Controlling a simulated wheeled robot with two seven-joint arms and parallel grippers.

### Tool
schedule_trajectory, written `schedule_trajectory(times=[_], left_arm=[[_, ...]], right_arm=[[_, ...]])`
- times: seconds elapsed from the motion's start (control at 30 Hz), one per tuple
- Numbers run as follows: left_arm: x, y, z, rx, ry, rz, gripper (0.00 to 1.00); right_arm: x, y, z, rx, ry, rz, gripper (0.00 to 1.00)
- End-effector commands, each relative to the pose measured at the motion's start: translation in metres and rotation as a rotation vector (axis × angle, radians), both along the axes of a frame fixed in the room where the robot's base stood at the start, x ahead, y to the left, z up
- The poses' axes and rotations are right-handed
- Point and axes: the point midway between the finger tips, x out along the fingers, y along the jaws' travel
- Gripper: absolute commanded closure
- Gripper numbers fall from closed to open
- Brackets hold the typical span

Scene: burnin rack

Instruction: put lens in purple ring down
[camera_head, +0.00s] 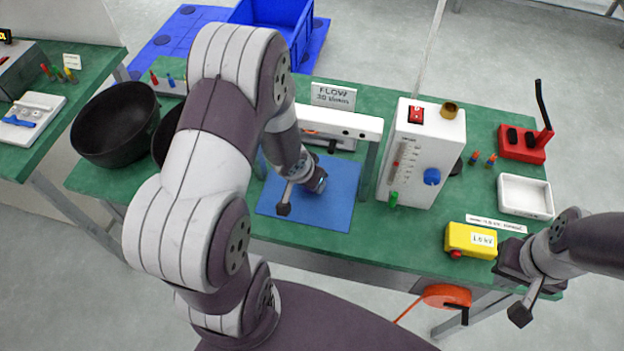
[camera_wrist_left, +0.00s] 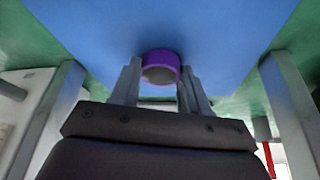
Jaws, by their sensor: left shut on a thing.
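In the left wrist view, the lens in a purple ring (camera_wrist_left: 161,62) sits between the fingers of my left gripper (camera_wrist_left: 160,88), which is shut on it. The ring is over or on the blue mat (camera_wrist_left: 225,30); I cannot tell whether it touches. In the head view my left gripper (camera_head: 300,195) is low at the blue mat (camera_head: 325,212), and the ring is hidden there. My right gripper (camera_head: 512,290) is off the table's front right edge, with no lens near it; its fingers do not show clearly enough to tell the opening.
A white frame (camera_head: 340,124) stands over the mat's back. A white flow box (camera_head: 422,160) stands right of it. A yellow device (camera_head: 470,241), a white tray (camera_head: 525,196) and a red holder (camera_head: 520,146) are on the right. A black bowl (camera_head: 112,125) stands left.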

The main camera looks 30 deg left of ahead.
Motion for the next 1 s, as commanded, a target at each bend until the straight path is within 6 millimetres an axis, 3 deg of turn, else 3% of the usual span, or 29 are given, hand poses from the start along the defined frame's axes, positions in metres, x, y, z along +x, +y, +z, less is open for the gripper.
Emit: schedule_trajectory(times=[0.17, 0.2, 0.23, 0.27, 0.73, 0.87, 1.0], left_arm=[[0.0, 0.0, -0.006, 0.0, 0.001, -0.001, 0.88], [0.0, 0.0, -0.004, 0.0, 0.0, -0.001, 0.42], [0.0, 0.0, -0.004, 0.0, 0.0, -0.001, 0.32], [0.0, 0.0, -0.004, 0.0, 0.001, -0.001, 0.29], [0.0, 0.0, 0.001, 0.0, 0.002, 0.0, 0.29], [-0.006, 0.0, 0.02, 0.0, 0.001, 0.0, 0.29], [-0.02, 0.002, 0.059, 0.0, -0.001, 0.001, 0.29]], right_arm=[[0.0, 0.0, -0.005, 0.0, 0.0, 0.0, 1.0], [0.0, 0.0, -0.003, 0.0, 0.0, 0.0, 1.0], [0.0, 0.0, -0.003, 0.0, 0.0, 0.0, 1.0], [0.0, 0.0, -0.003, 0.0, 0.0, 0.0, 1.0], [0.0, 0.0, 0.002, 0.0, 0.0, 0.0, 1.0], [0.0, 0.0, 0.012, 0.0, 0.0, 0.0, 1.0], [0.0, 0.0, 0.032, 0.0, 0.0, 0.0, 1.0]])
